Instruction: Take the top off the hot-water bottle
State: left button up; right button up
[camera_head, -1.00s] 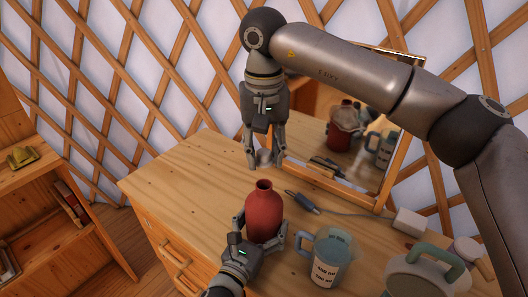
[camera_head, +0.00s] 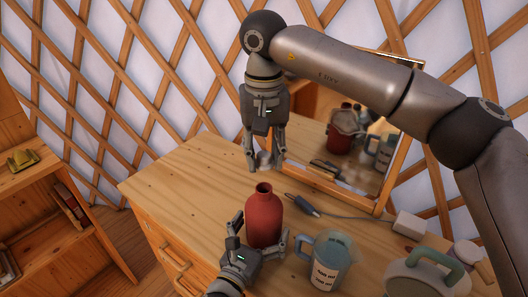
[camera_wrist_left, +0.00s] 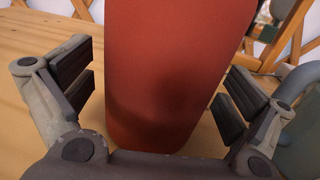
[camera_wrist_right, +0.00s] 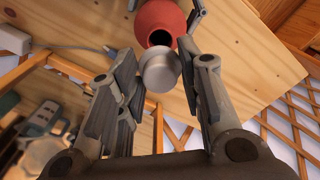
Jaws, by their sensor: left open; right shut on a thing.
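The hot-water bottle (camera_head: 263,216) is a red bottle with an open, dark neck. It stands upright on the wooden dresser top and also fills the middle of the left wrist view (camera_wrist_left: 170,70). My left gripper (camera_head: 262,230) is open around its lower body, with gaps between the fingers and the bottle in the left wrist view. My right gripper (camera_head: 265,165) is above and behind the bottle, pointing down. It is shut on the pale grey top (camera_wrist_right: 159,69), which is apart from the bottle's neck. The top is partly hidden by the fingers in the head view.
A mirror (camera_head: 335,150) leans behind. A cable with a dark plug (camera_head: 306,206) lies between. The dresser's left part (camera_head: 190,180) is clear.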

aim_at(256, 234)
pick_arm(q)
jog(key=shift+s+a+r+p, duration=0.3)
jog(key=shift+s, duration=0.35)
jog(key=shift+s+a+r+p, duration=0.25)
jog(key=shift+s+a+r, duration=0.1)
jog(key=shift+s, duration=0.35)
jog(key=shift+s+a+r+p, duration=0.25)
jog(key=shift+s+a+p, duration=0.05)
jog(key=shift+s, duration=0.35)
pick_arm(e)
jog(key=shift+r, duration=1)
